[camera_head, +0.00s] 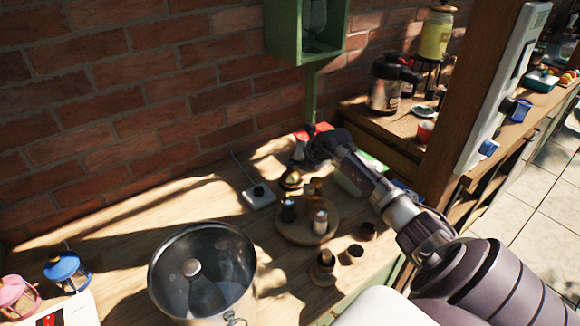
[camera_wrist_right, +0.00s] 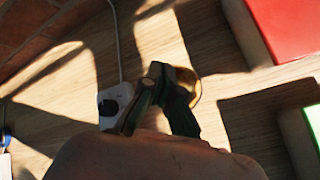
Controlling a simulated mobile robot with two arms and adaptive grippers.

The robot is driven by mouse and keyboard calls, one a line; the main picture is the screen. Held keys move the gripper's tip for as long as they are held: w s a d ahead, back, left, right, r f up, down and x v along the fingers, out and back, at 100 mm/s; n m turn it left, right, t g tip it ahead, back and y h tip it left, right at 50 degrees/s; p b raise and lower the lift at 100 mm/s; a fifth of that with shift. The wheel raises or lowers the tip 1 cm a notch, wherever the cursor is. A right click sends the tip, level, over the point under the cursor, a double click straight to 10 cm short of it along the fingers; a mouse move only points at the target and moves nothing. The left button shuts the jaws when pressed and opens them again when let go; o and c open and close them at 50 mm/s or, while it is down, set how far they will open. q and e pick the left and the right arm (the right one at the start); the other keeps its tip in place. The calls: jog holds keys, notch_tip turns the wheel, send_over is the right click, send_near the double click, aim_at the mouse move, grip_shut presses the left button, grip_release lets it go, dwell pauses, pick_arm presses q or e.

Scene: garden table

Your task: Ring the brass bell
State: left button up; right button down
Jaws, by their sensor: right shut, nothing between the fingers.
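The brass bell (camera_head: 291,178) is a small golden dome on the wooden counter, between the white switch box and the round wooden tray. In the right wrist view the bell (camera_wrist_right: 190,86) shows as a golden edge behind my fingers, which hide much of it. My right gripper (camera_head: 302,155) is just beyond and above the bell in the head view. In the wrist view the right gripper (camera_wrist_right: 168,74) is shut and empty, its tips overlapping the bell; I cannot tell whether they touch it. My left gripper is not in view.
A white box with a black knob (camera_head: 259,195) sits left of the bell. A round wooden tray (camera_head: 291,232) with shakers stands in front. A metal bucket (camera_head: 245,270) is at the front. A red box (camera_wrist_right: 290,25) lies close to the gripper. The brick wall (camera_head: 140,110) bounds the back.

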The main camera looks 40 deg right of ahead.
aim_at(293, 169)
jog(key=shift+r, duration=0.25)
notch_tip(293, 169, up, 6)
jog(key=p, duration=0.5)
dwell(0.5)
dwell(0.5)
